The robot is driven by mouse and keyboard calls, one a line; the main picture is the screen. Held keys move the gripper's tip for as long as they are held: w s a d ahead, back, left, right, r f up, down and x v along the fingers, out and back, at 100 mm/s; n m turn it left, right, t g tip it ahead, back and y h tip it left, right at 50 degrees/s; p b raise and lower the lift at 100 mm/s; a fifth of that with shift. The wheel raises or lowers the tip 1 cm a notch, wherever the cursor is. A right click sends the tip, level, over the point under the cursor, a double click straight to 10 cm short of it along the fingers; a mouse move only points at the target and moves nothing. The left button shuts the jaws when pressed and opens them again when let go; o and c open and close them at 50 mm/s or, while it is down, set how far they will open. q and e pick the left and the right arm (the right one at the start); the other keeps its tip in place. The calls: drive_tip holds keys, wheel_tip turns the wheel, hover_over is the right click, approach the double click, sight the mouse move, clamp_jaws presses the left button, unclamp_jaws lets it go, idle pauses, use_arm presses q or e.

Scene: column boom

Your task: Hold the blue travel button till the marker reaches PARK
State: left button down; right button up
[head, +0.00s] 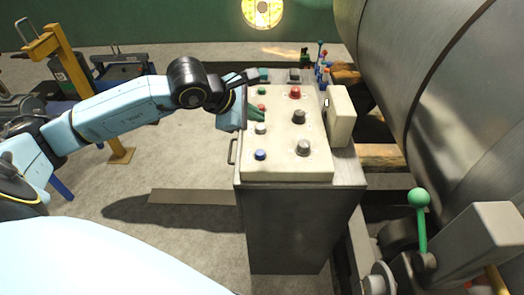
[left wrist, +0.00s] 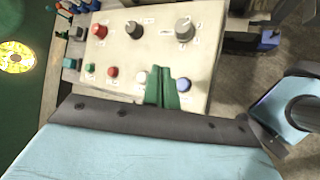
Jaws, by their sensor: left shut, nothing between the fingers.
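The blue button (head: 260,155) is at the near left corner of the cream control panel (head: 290,165). In the left wrist view the blue button (left wrist: 184,85) shows just right of the green fingertips. My left gripper (head: 258,114) is shut and empty over the panel's left edge, close to the white button (head: 261,128) and apart from the blue one. The fingertips (left wrist: 167,88) show side by side in the left wrist view. Whether they touch the panel is hard to tell. I cannot make out the marker or the word PARK. My right gripper is not in view.
The panel also carries a red button (head: 261,107), a green button (head: 262,92), a larger red button (head: 295,92) and grey knobs (head: 303,147). A large metal cylinder (head: 440,70) and a green-balled lever (head: 419,197) stand at the right.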

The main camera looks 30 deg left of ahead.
use_arm(q)
drive_tip(key=b, duration=0.3)
hover_over(256, 153)
wheel_tip(256, 153, down, 7)
drive_tip(key=shift+f, duration=0.1)
drive_tip(key=shift+f+b, duration=0.85)
drive_tip(key=shift+b, duration=0.3)
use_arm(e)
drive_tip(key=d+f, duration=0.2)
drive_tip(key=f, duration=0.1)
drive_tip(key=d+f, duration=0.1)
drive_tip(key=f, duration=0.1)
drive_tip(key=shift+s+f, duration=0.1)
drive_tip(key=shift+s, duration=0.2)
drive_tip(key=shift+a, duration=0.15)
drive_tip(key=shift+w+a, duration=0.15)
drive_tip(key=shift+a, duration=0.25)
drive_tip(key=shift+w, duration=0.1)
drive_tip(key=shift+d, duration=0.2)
